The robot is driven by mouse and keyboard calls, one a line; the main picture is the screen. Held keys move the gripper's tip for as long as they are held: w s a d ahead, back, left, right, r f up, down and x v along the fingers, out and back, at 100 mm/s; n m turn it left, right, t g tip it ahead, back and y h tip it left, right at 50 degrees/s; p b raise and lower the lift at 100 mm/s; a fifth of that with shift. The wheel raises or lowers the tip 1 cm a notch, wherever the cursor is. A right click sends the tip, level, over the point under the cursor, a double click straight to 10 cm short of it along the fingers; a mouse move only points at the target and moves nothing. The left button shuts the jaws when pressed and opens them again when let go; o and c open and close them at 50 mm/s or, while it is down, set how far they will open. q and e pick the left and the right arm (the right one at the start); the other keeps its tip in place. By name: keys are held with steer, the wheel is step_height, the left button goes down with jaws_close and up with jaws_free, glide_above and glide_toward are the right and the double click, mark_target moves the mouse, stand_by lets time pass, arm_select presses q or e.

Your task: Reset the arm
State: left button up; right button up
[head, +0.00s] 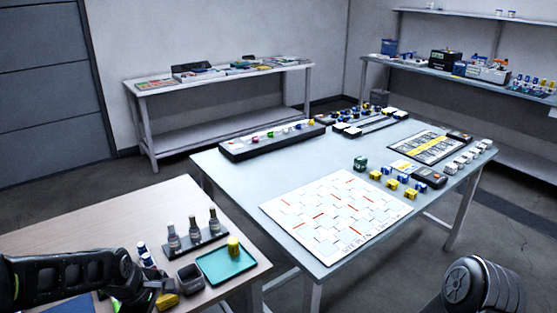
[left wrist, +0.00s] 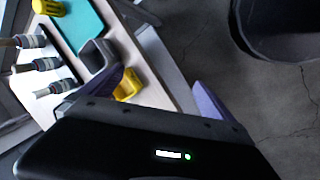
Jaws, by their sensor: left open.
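My left arm (head: 70,279) reaches in from the left in the head view, over the front of the wooden table. My left gripper shows in the left wrist view (left wrist: 158,92) with its two purple-grey fingers spread wide apart and nothing between them. Beyond the fingers lie the table edge and the floor. A yellow object (left wrist: 128,84) shows beside one finger; it also shows in the head view (head: 167,301). My right gripper is out of view.
The wooden table (head: 90,225) holds a teal tray (head: 213,279) with a yellow item (head: 233,246), a dark cup (head: 190,278) and a rack of bottles (head: 195,240). A grey table (head: 240,181) with a white board (head: 335,215) stands to the right.

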arm_select(q)
steer(key=s+d+f+m+h, duration=0.2)
steer(key=s+d+f+m, duration=0.2)
steer(key=d+f+m, duration=0.85)
steer(key=s+d+f+g, duration=0.1)
steer(key=s+d+f, duration=0.3)
steer(key=s+f, duration=0.2)
steer(key=s+d+f+m+g+h, duration=0.1)
steer(key=s+d+f, duration=0.3)
steer(key=s+f, duration=0.3)
steer(key=s, duration=0.4)
steer(key=shift+d+g, duration=0.2)
steer(key=shift+g, duration=0.2)
steer(key=shift+a+m, duration=0.1)
steer(key=shift+m, duration=0.15)
